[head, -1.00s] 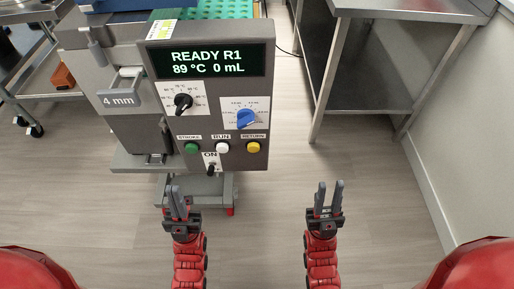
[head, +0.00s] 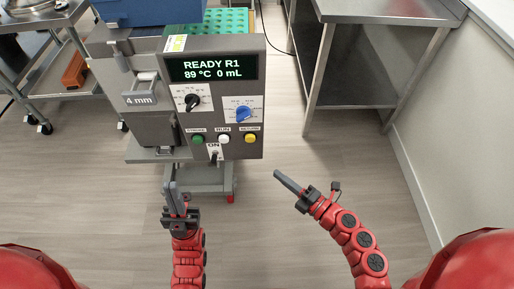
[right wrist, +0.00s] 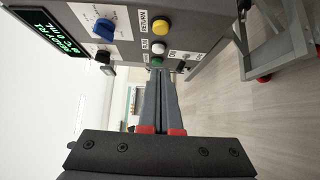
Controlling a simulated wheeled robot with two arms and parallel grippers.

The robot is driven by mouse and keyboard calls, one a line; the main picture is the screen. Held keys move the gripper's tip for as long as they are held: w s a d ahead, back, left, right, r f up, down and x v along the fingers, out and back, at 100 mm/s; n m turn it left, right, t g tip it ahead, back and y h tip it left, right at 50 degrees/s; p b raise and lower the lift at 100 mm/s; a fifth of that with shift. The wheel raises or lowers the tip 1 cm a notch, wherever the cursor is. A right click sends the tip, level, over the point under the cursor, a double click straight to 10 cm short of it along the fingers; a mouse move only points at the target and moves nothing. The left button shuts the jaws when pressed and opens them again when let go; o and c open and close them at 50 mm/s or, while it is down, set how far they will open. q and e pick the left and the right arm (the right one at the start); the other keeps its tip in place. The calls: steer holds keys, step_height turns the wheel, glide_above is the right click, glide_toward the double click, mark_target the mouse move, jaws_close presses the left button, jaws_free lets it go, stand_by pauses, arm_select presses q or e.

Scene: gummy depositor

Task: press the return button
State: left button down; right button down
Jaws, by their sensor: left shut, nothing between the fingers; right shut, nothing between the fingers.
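The yellow return button (head: 250,139) is the rightmost of three buttons on the front panel of the grey depositor (head: 218,100), under its RETURN label. It also shows in the right wrist view (right wrist: 160,25), at the upper middle. My right gripper (head: 277,174) is shut and empty, below and to the right of the button and apart from it, pointing up and left. In the right wrist view its closed fingers (right wrist: 160,72) point at the panel near the green button (right wrist: 156,62). My left gripper (head: 173,186) is shut and empty, below the depositor's left part.
A white run button (head: 224,139), a green stroke button (head: 197,139), a blue knob (head: 243,113), a black knob (head: 192,101) and an ON switch (head: 214,156) share the panel. The display (head: 211,68) reads READY R1, 89 °C, 0 mL. A steel table (head: 385,12) stands right.

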steer(key=shift+w+a, duration=0.1)
steer(key=p, duration=0.1)
glide_toward(247, 141)
steer(key=a, duration=0.4)
steer(key=shift+w+a+r+p, duration=0.1)
steer(key=shift+w+p, duration=0.05)
steer(key=shift+w, duration=0.85)
steer(key=shift+w+a+r+p, duration=0.1)
steer(key=shift+w+p, duration=0.05)
steer(key=shift+w, duration=0.9)
steer(key=shift+d, duration=0.1)
steer(key=shift+w, duration=0.1)
